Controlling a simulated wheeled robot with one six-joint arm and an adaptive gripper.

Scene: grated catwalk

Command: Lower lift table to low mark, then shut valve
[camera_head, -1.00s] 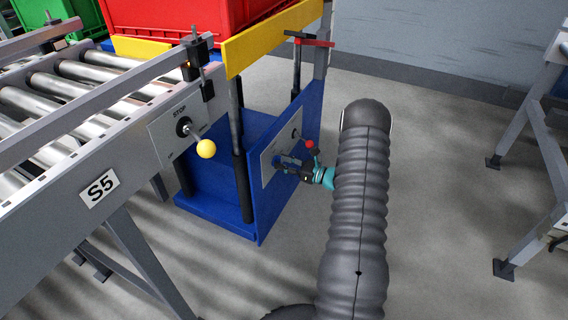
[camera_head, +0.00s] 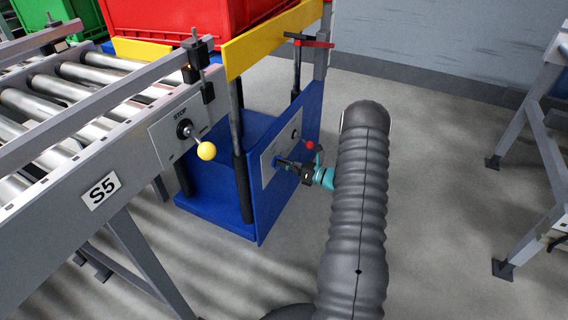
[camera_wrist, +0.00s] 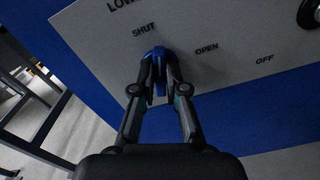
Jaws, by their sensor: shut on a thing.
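In the wrist view, my gripper (camera_wrist: 159,72) is shut on a blue valve handle (camera_wrist: 158,54), just below the SHUT and OPEN labels. The handle's upper end sits nearer SHUT, but its exact setting cannot be told. In the head view, my gripper (camera_head: 288,164) is at the panel on the lift table's blue side plate (camera_head: 268,214), and the handle is mostly hidden. A small red-knobbed lever (camera_head: 309,146) is just above my gripper. The lift table's yellow edge (camera_head: 268,38) is high, below a red crate (camera_head: 190,20). A red bar (camera_head: 318,44) is by the grey post; no low mark is readable.
A roller conveyor (camera_head: 75,85) labelled S5 is on the left, with a yellow-knobbed STOP lever (camera_head: 206,151). A green crate (camera_head: 45,12) is behind it. A grey stand (camera_head: 545,140) is at right. The floor between is clear except for my arm.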

